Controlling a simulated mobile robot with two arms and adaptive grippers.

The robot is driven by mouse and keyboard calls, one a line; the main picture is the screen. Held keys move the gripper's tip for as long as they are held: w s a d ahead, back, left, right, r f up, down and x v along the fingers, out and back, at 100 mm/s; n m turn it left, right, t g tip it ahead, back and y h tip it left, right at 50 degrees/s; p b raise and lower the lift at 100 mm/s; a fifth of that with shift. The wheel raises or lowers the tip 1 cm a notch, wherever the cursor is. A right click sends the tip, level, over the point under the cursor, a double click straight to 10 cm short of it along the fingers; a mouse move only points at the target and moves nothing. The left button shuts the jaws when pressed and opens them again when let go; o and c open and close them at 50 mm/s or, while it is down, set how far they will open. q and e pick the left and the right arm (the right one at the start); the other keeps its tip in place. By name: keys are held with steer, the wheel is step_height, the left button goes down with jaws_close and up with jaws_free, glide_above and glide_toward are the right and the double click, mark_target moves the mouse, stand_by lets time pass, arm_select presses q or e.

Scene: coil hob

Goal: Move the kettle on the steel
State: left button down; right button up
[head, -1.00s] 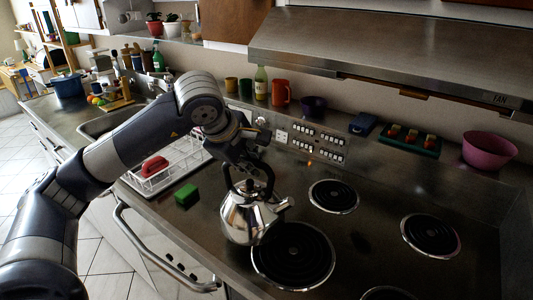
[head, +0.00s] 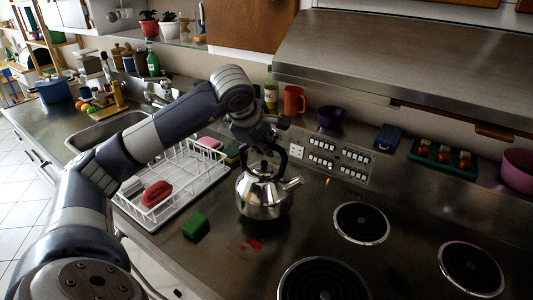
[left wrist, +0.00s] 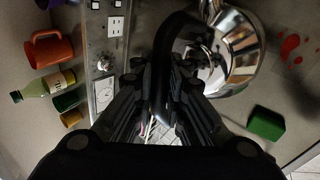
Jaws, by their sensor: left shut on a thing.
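The shiny steel kettle (head: 264,194) has a black arched handle and a spout pointing right. It is upright over the steel worktop (head: 215,262), between the dish rack and the coil burners. I cannot tell whether its base touches the steel. My left gripper (head: 262,146) is shut on the kettle's black handle from above. In the left wrist view the handle (left wrist: 163,75) runs between the fingers (left wrist: 162,95), with the kettle's body (left wrist: 228,50) at the upper right. My right gripper is not in view.
A green block (head: 196,226) and a red spill (head: 251,244) lie in front of the kettle. A white dish rack (head: 182,180) with a red item stands to its left. Coil burners (head: 361,222) are to its right. An orange mug (head: 294,101) stands behind.

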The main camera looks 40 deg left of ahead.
arm_select(q)
steer(key=w+a+f+p, duration=0.4)
steer(key=w+a, duration=0.3)
steer(key=a, duration=0.2)
steer(key=shift+w+f+p, duration=0.2)
steer(key=shift+w+p, duration=0.2)
steer(key=shift+p, duration=0.45)
steer(key=shift+a, duration=0.1)
steer(key=shift+f, duration=0.1)
steer(key=c, duration=1.7)
jaws_free()
steer(key=shift+s+f, duration=0.1)
steer(key=shift+f, duration=0.05)
steer(key=shift+o, duration=0.5)
steer(key=shift+s, duration=0.1)
steer(key=shift+r, duration=0.2)
